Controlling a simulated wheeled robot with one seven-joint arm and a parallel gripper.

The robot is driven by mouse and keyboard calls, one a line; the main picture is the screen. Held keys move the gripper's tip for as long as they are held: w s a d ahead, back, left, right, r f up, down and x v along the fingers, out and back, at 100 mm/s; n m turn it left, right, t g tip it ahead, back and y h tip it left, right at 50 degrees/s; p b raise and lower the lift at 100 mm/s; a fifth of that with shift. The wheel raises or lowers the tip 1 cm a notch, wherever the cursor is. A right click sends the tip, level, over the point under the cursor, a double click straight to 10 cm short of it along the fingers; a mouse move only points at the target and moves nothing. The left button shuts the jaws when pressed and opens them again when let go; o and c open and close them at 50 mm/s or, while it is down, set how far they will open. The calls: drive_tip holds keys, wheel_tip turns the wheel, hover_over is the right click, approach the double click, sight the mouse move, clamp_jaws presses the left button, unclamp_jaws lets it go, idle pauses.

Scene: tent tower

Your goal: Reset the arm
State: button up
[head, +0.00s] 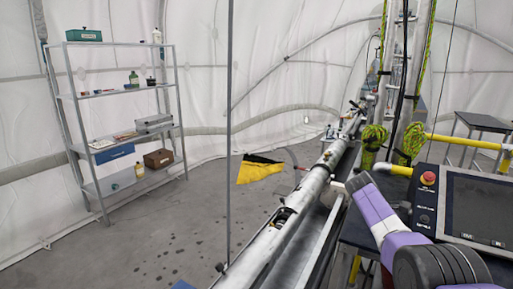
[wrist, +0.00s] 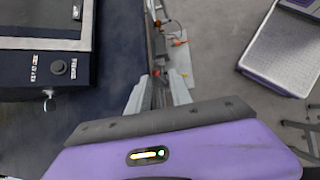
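My gripper (wrist: 160,90) shows in the wrist view with its two pale grey fingers apart. Nothing is held between them; a dark gap and part of the equipment below show through. In the head view my purple and dark grey arm reaches up from the lower right, beside the long metal tube. The fingers cannot be made out clearly there.
A control panel (head: 477,207) with a red button (head: 428,178) stands right of my arm; its knob (wrist: 58,67) shows in the wrist view. The long metal tube (head: 298,200) lies left of my arm. A metal shelf (head: 130,92) stands far left, with open floor between.

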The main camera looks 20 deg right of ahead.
drive_tip(key=a+f+t+b, duration=0.1)
drive_tip(key=a+f+t, duration=0.1)
drive_tip(key=a+f, duration=0.5)
drive_tip(key=a+f+t+b, duration=0.1)
drive_tip(key=a+f+t, duration=0.1)
drive_tip(key=f, duration=1)
drive_tip(key=a+f+t, duration=0.2)
drive_tip(key=a+f, duration=0.3)
drive_tip(key=f, duration=0.4)
drive_tip(key=s+a+f+m+t+y+b, duration=0.25)
drive_tip(key=s+a+f+t, duration=0.25)
drive_tip(key=s+a+f, duration=0.75)
drive_tip(key=s+a+r+m+t+y+b, duration=0.1)
drive_tip(key=s+a+r+t, duration=0.1)
drive_tip(key=s+a+r, duration=0.5)
drive_tip(key=s+a+r+m+t+y+b, duration=0.15)
drive_tip(key=s+a+r, duration=0.3)
drive_tip(key=s, duration=0.45)
drive_tip(key=s+a+r+m+t, duration=0.1)
drive_tip(key=s+r, duration=0.2)
drive_tip(key=r, duration=0.4)
drive_tip(key=s+a+r+m+t+y+b, duration=0.1)
drive_tip(key=s+r+t, duration=0.1)
drive_tip(key=r, duration=0.5)
drive_tip(key=s+a+r+m+t+b, duration=0.1)
drive_tip(key=s+r+t, duration=0.1)
drive_tip(key=s+r, duration=0.3)
wheel_tip(320, 180, up, 3)
drive_tip(key=shift+a+f, duration=0.2)
drive_tip(key=shift+a, duration=0.2)
